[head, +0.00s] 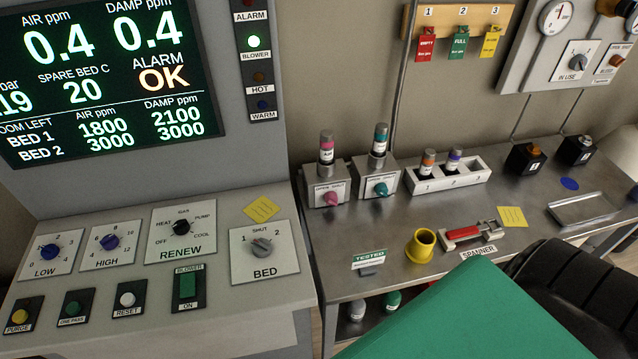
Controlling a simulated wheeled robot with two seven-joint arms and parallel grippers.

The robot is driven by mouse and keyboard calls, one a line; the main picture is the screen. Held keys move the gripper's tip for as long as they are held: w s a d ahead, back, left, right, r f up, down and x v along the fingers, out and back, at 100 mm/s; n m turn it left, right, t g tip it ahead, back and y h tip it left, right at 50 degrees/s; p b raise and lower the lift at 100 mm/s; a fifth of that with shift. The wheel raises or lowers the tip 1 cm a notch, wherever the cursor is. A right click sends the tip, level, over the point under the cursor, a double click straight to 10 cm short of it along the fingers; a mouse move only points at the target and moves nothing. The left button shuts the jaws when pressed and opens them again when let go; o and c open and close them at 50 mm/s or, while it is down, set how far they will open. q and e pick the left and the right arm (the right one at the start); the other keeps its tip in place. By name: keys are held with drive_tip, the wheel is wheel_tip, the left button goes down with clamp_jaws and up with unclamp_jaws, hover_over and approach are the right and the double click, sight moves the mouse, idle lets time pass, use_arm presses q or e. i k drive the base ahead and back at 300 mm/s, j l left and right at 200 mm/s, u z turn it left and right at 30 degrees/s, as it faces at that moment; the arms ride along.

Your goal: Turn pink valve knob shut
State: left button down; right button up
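The pink valve knob (331,198) sits on the front of a small grey valve block (318,176) on the metal bench. An OPEN and SHUT label is above the knob; its exact pointing is too small to tell. A bottle with a pink band (326,147) stands upright on top of this block. Beside it on the right is a similar block with a teal knob (381,189) and a teal-banded bottle (379,139). Neither of my grippers shows in the head view, and nothing touches the pink knob.
A sloped control panel (215,300) stands left of the bench. A white rack (470,176), yellow cup (420,245) and red-handled spanner (464,233) lie to the right. A large green surface (480,315) and a black ribbed form (575,285) cover the bench's lower right.

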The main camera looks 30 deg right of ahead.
sight(330, 197)
drive_tip(key=z, duration=1.15)
drive_tip(key=l+u, duration=0.4)
drive_tip(key=l, duration=0.3)
drive_tip(key=l+u, duration=0.45)
drive_tip(key=l, duration=0.3)
